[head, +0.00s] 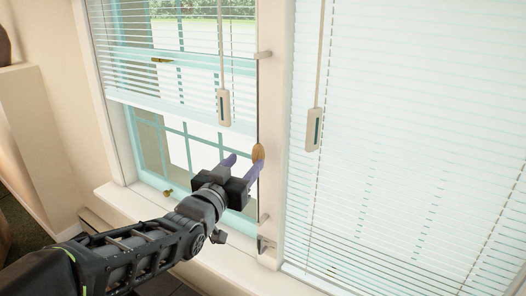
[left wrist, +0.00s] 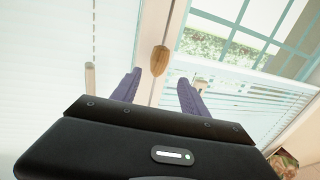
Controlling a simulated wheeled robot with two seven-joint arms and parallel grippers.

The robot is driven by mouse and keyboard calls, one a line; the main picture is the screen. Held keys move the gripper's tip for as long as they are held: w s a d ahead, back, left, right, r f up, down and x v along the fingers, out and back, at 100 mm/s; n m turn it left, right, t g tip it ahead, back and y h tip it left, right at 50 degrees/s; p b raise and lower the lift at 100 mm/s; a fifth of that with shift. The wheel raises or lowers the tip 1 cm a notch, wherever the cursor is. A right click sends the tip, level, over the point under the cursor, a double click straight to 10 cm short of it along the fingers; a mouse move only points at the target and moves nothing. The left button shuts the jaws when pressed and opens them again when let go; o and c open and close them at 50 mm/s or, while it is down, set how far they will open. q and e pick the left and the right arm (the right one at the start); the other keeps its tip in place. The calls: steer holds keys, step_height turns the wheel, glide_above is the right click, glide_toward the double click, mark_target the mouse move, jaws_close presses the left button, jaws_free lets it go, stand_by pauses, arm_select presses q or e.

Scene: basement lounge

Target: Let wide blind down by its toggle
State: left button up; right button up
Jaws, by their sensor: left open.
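A small brown wooden toggle (head: 258,153) hangs in front of the pale post between two windows; its cord is hard to make out. My left gripper (head: 243,162) is open, its purple fingers raised just below the toggle. In the left wrist view, the toggle (left wrist: 159,60) shows between and slightly beyond the open fingertips (left wrist: 159,77), with no clear contact. A white blind (head: 165,85) on the left window is partly raised, its lower edge above the bare panes. Another blind (head: 410,130) covers the right window far down. Which one is the wide blind is not clear.
Pale plastic handles hang in front of the left blind (head: 223,107) and the right blind (head: 314,129). The white sill (head: 125,200) runs below the window.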

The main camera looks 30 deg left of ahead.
mark_target(256, 153)
arm_select(q)
steer(key=shift+w+d+r, duration=0.1)
steer(key=shift+w+d, duration=0.15)
steer(key=p+x, duration=0.1)
steer(key=x, duration=0.6)
steer(key=shift+w+a+p, duration=0.1)
steer(key=shift+w+p, duration=0.2)
jaws_close()
stand_by(1.1)
